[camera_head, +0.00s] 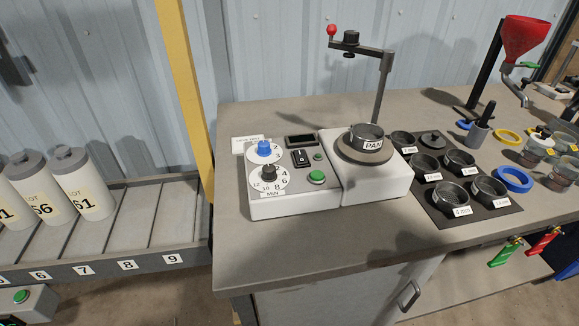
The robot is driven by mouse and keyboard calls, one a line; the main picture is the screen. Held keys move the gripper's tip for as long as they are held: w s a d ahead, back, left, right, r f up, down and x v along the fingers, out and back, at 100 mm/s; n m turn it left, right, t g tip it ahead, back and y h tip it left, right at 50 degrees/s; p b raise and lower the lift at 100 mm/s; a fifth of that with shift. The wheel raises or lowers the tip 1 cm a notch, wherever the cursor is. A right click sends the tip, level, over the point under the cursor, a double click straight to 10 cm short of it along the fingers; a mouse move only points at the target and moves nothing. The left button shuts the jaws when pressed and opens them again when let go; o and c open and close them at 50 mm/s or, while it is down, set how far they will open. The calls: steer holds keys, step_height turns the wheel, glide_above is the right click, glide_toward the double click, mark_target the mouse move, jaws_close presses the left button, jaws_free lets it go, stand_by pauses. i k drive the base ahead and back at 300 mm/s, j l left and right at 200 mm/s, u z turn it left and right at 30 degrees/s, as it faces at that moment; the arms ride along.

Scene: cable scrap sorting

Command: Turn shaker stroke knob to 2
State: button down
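The sieve shaker (325,175) stands on the grey bench, with a control panel on its left half. A blue knob (264,148) sits on an upper white dial whose visible numerals include a 3; it is probably the stroke knob. Its pointer is too small to read. A black knob (269,172) sits just below on a dial marked MIN with several numerals. A pan (367,137) rests on the round platform at the right, under a raised clamp arm (360,48) with a red ball handle. My gripper is not in view.
A black rocker switch (301,157), a green button (317,177) and a dark display (300,140) share the panel. A dark mat (482,218) with several sieves lies to the right. A yellow post (185,85) stands left of the bench. The bench front is clear.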

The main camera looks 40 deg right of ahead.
mark_target(264, 150)
steer(key=i+j, duration=0.1)
steer(key=j, duration=0.65)
steer(key=j+z, duration=0.1)
steer(key=j, duration=0.7)
steer(key=i, duration=0.05)
